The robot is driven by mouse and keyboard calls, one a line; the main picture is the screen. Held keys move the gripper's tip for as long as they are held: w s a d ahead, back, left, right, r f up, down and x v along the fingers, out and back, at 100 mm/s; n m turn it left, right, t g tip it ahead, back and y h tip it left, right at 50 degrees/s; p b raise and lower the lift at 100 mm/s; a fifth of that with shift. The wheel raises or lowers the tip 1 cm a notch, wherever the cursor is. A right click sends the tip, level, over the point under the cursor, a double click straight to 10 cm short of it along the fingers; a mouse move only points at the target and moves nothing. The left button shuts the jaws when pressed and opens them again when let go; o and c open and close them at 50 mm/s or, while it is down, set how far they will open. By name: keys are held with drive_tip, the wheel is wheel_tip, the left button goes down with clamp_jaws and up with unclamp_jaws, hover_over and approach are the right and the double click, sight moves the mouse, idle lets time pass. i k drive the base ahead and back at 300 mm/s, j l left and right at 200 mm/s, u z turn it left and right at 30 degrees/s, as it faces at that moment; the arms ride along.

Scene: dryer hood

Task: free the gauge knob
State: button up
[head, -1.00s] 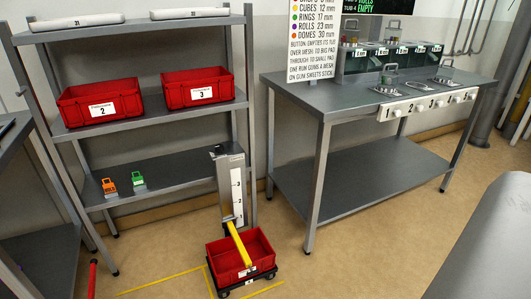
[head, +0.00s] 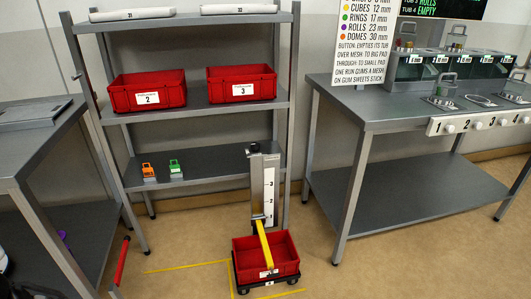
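The gauge (head: 268,190) is an upright grey post with a white scale numbered 1 to 3. It stands at the shelf's front right. A small dark knob-like part (head: 254,148) shows at its top left. A dark and yellow slider (head: 258,219) sits low on the post. A yellow bar (head: 264,243) slopes from the slider down over a red bin (head: 284,254) on a low dark wheeled base. Which part is the gauge knob, and what holds it, is too small to tell. My gripper is not in view.
A grey shelf (head: 200,160) holds red bins 2 (head: 148,92) and 3 (head: 241,85), plus orange (head: 148,170) and green (head: 176,168) blocks. A bench (head: 385,100) stands right, another table (head: 40,135) left. A red bar (head: 122,262) rises at lower left. Floor ahead is open.

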sight(254, 145)
drive_tip(key=i+j+u, duration=0.1)
drive_tip(key=i, duration=0.25)
drive_tip(key=i+j+u, duration=0.1)
drive_tip(key=i+j, duration=0.15)
drive_tip(key=i, duration=0.15)
drive_tip(key=i+j+u, duration=0.1)
drive_tip(key=i, duration=0.25)
